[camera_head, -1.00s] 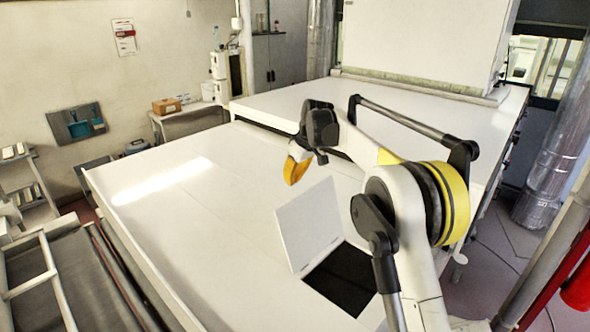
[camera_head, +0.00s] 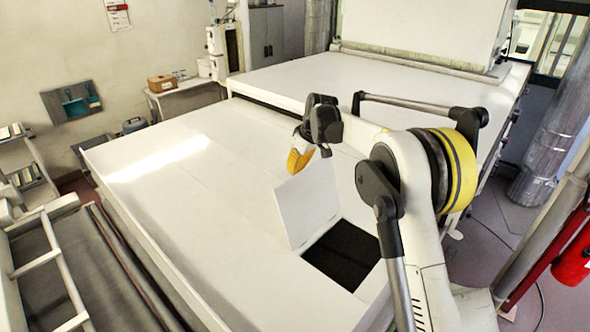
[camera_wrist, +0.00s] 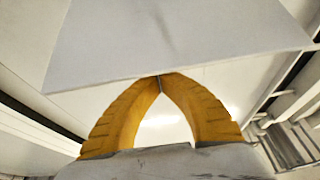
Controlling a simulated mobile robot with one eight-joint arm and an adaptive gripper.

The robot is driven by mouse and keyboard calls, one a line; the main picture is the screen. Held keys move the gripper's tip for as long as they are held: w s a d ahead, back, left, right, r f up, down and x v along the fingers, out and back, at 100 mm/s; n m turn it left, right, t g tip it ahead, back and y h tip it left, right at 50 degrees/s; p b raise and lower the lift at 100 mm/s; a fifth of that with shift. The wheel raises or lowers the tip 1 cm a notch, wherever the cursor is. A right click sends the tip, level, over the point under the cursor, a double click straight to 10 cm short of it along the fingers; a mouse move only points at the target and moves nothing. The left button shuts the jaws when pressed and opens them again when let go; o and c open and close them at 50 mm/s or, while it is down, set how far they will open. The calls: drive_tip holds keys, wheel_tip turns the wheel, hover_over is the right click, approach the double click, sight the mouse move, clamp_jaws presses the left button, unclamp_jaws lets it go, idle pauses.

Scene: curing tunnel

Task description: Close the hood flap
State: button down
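The hood flap (camera_head: 305,210) is a white square panel. It stands tilted up, open, along the left edge of a dark square opening (camera_head: 345,255) in the white hood top. My gripper (camera_head: 295,170) has yellow fingers and is at the flap's upper edge, on the side away from the opening. In the wrist view my gripper (camera_wrist: 160,76) has its fingertips together with nothing between them. The flap (camera_wrist: 180,38) fills the upper part of that view, its edge crossing at the fingertips. I cannot tell whether they touch.
The white hood surface (camera_head: 170,210) is clear left of the flap. A higher white tunnel section (camera_head: 370,90) lies behind. A red cylinder (camera_head: 572,262) and a slanted pole stand at the right. A rail frame (camera_head: 50,265) is at the left.

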sight(311, 180)
drive_tip(key=s+d+t+y+b, duration=0.1)
drive_tip(key=s+d+b, duration=0.1)
drive_tip(key=s+d+r+t+y+b, duration=0.1)
drive_tip(key=s+d+b, duration=0.1)
drive_tip(key=d+b, duration=0.1)
drive_tip(key=s+d+r+t+y+b, duration=0.1)
drive_tip(key=s+d+b, duration=0.1)
drive_tip(key=s, duration=0.1)
drive_tip(key=shift+d+r+t+y, duration=0.15)
drive_tip(key=shift+r+t+y, duration=0.05)
drive_tip(key=shift+t+y, duration=0.2)
drive_tip(key=s+d+f+t+y+b, duration=0.8)
drive_tip(key=s+d+b, duration=0.5)
drive_tip(key=b, duration=0.9)
drive_tip(key=shift+s+d+f+b, duration=0.6)
drive_tip(key=shift+f+b, duration=0.65)
drive_tip(key=shift+f, duration=0.2)
drive_tip(key=shift+s+d+f+b, duration=0.45)
drive_tip(key=shift+s+f+b, duration=0.15)
drive_tip(key=shift+f+b, duration=0.8)
drive_tip(key=shift+s+d+f+b, duration=0.6)
drive_tip(key=shift+f+b, duration=0.5)
drive_tip(key=shift+f, duration=0.45)
drive_tip(key=shift+f, duration=0.1)
